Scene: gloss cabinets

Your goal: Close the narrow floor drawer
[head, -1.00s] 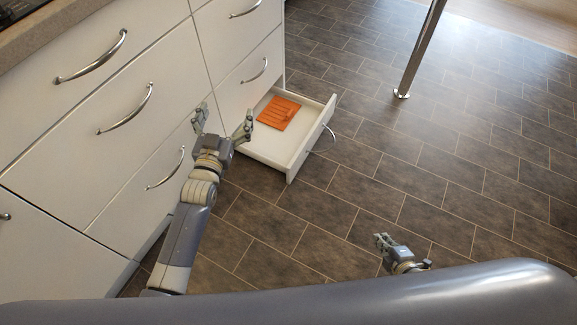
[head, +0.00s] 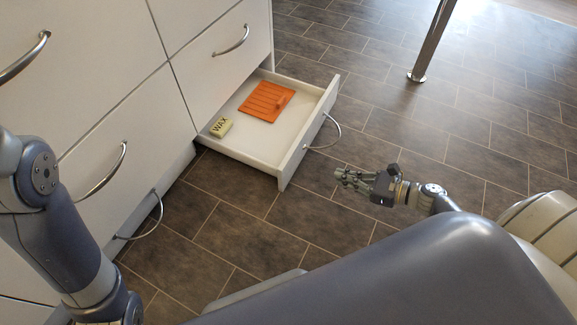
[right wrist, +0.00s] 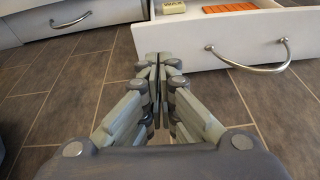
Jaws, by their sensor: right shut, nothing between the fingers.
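The narrow floor drawer (head: 262,146) stands pulled out at the foot of the white cabinets in the head view. Its front panel (head: 308,133) carries a curved metal handle (head: 331,132). Inside lie an orange slatted item (head: 262,101) and a yellow block marked WAX (head: 221,127). My right gripper (head: 340,177) is shut and empty, above the floor just outside the drawer front and apart from it. In the right wrist view the shut fingers (right wrist: 158,62) point toward the drawer, with its handle (right wrist: 250,62) to their right. My left arm shows at the left edge, but its gripper is out of view.
White cabinet fronts with curved handles (head: 231,40) rise behind and left of the drawer. Another low handle (head: 140,216) is at the cabinet foot on the left. A metal post (head: 432,42) stands on the tiled floor at the back right. The floor in front of the drawer is clear.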

